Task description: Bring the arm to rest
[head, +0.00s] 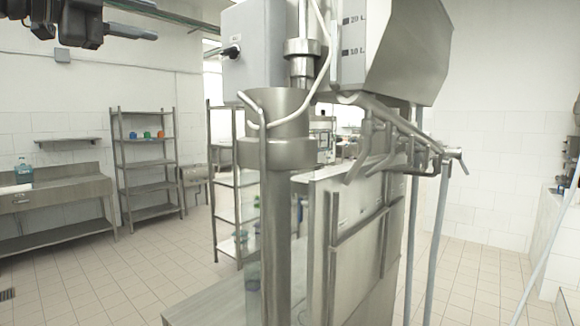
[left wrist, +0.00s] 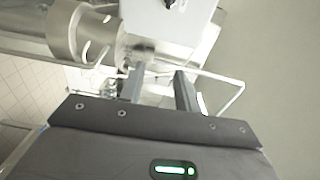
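My left arm and gripper (head: 125,31) show at the top left corner of the head view, raised high and partly cut off by the frame. In the left wrist view the two grey fingers of this gripper (left wrist: 160,78) stand apart with nothing between them. Beyond them are a white control box (left wrist: 185,22) and a steel cylinder (left wrist: 62,32) of the filling machine. In the head view the gripper is well left of the machine (head: 278,152) and apart from it. My right gripper is not in view.
The filler's control box (head: 258,45) and hopper (head: 405,50) fill the upper middle. Steel pipes (head: 375,130) stick out to the right. A shelf rack (head: 145,165) and a sink counter (head: 55,205) stand at the left wall. The tiled floor (head: 130,275) at left is clear.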

